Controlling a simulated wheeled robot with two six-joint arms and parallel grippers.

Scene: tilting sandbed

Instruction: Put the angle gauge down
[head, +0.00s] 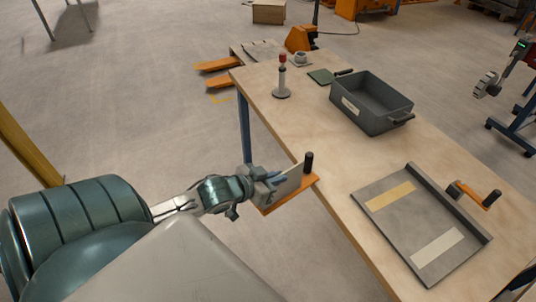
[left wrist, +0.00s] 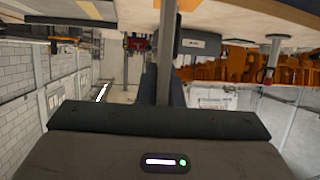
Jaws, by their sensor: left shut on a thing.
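My left gripper (head: 277,184) is shut on what looks like the angle gauge (head: 292,196), a piece with an orange edge, a pale grey plate and an upright black grip at its far end. The gauge is held by the left edge of the wooden table. I cannot tell whether it touches the tabletop. The grey sandbed tray (head: 411,226) with two pale strips lies on the table. My right gripper is out of view.
A grey bin (head: 371,103) stands further back on the table (head: 318,128). An orange crank (head: 474,195) sits at the sandbed's right. Bare wood lies between bin and sandbed.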

